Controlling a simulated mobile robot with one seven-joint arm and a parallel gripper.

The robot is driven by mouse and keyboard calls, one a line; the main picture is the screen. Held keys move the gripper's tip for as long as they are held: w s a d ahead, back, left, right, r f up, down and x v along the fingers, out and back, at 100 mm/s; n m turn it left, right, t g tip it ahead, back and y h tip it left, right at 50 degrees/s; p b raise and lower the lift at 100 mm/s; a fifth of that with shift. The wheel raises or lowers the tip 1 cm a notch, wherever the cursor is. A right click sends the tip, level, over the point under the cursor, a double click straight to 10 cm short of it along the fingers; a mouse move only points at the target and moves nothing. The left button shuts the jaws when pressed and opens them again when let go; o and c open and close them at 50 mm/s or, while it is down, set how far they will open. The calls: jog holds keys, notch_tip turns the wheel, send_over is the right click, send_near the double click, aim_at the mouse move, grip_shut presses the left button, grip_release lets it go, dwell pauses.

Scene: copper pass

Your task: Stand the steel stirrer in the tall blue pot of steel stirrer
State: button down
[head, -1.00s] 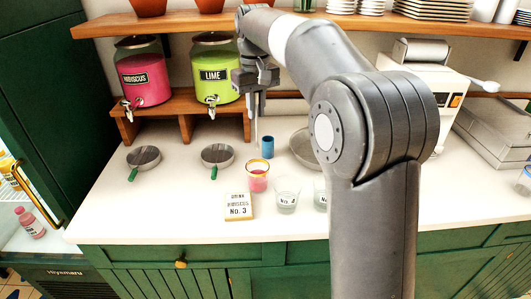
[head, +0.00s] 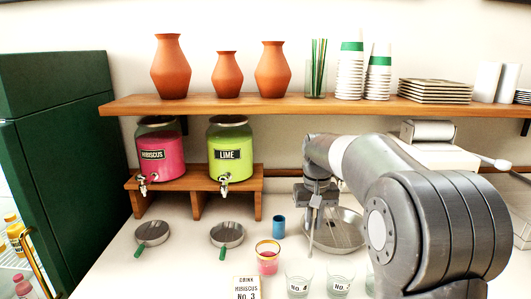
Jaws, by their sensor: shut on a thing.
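My gripper (head: 315,203) is shut on the thin steel stirrer (head: 311,236), which hangs down, close to upright, below the fingers. The tall blue pot (head: 278,227) stands on the white counter to the left of the stirrer. In the picture the stirrer and the pot are apart, and the stirrer's lower end shows in front of a round steel pan. I cannot tell how high its tip is above the counter. The inside of the pot is too small to make out.
A gold-rimmed glass of pink drink (head: 267,262) stands just in front of the pot. Numbered glasses (head: 299,280) and a drink card (head: 246,288) are nearer. The round steel pan (head: 343,230) lies behind my gripper. Two strainers (head: 227,234) and drink dispensers (head: 228,150) are at left.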

jog(key=w+a+r+n, duration=0.2)
jog(key=w+a, duration=0.2)
jog(key=w, duration=0.5)
jog(key=w+a+r+n, duration=0.3)
jog(key=w+a, duration=0.1)
jog(key=w, duration=0.4)
notch_tip(320, 180, down, 10)
jog(key=shift+w+f, duration=0.15)
jog(key=shift+w, duration=0.1)
jog(key=c, duration=1.9)
grip_release()
jog(key=shift+f, duration=0.15)
jog(key=o, duration=0.5)
